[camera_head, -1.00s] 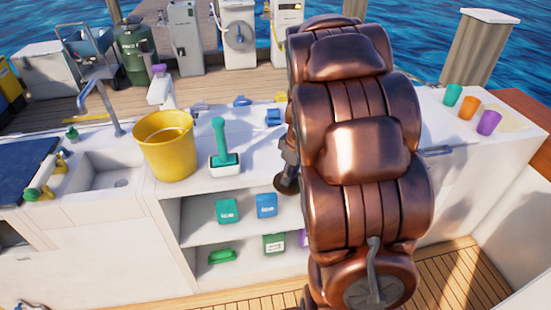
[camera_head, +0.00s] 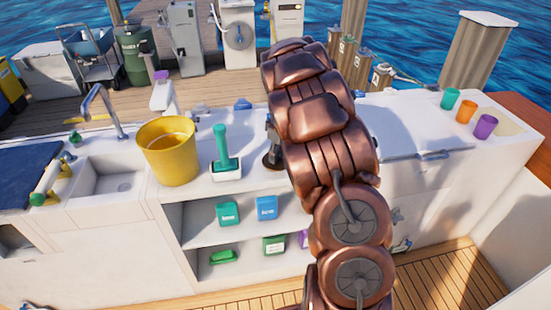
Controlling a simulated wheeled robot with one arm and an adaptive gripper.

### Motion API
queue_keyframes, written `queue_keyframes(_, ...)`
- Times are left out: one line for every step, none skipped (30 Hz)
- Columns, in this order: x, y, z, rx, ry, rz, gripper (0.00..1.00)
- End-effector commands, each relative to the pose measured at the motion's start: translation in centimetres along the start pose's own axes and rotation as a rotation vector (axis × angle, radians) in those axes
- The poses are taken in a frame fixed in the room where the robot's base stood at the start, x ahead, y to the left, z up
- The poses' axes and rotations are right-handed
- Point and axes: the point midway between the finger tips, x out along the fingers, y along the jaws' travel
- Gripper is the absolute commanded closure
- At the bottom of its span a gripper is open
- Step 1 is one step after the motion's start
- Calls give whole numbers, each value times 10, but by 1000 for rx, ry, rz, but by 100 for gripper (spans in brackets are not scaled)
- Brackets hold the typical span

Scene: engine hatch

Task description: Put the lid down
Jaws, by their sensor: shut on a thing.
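A broad white panel (camera_head: 405,130) with a grey bar handle (camera_head: 435,155) lies flat on the right part of the white counter, and it looks like the lid. Its left part is hidden behind my arm. I cannot see a gap under it. My copper arm rises through the middle of the view. My gripper's fingers are hidden behind the arm, so I cannot see what they hold. A small grey and brown part (camera_head: 272,150) shows at the arm's left edge, above or on the counter; I cannot tell what it is.
A yellow bucket (camera_head: 168,152) and a green-handled brush (camera_head: 222,155) stand on the counter (camera_head: 195,192) left of my arm. Green (camera_head: 450,98), orange (camera_head: 466,111) and purple (camera_head: 485,126) cups stand at the far right. Small boxes sit on shelves below.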

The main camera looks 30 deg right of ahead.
Motion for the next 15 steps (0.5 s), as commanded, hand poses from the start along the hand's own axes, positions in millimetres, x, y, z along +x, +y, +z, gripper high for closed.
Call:
queue_keyframes(0, 1, -2, -1, 0, 1, 95)
queue_keyframes(0, 2, -2, -1, 1, 1, 95)
queue_keyframes(0, 2, -3, -1, 1, 1, 95)
queue_keyframes(0, 3, -4, -1, 1, 1, 95)
queue_keyframes(0, 3, -5, -1, 2, 1, 95)
queue_keyframes(0, 4, -6, -1, 2, 1, 95)
queue_keyframes(1, 6, -8, -1, 3, 0, 95)
queue_keyframes(3, 5, -7, 0, 2, -1, 95)
queue_keyframes(8, 5, -5, 0, 0, -3, 95)
queue_keyframes(12, 4, -4, 1, -1, -4, 95)
queue_keyframes(17, 4, -3, 3, -2, -6, 95)
queue_keyframes(23, 3, -2, 2, -4, -8, 95)
queue_keyframes(27, 3, -1, 1, -4, -7, 95)
queue_keyframes(30, 4, -1, 1, -3, -6, 95)
queue_keyframes(34, 4, -1, 1, -2, -4, 95)
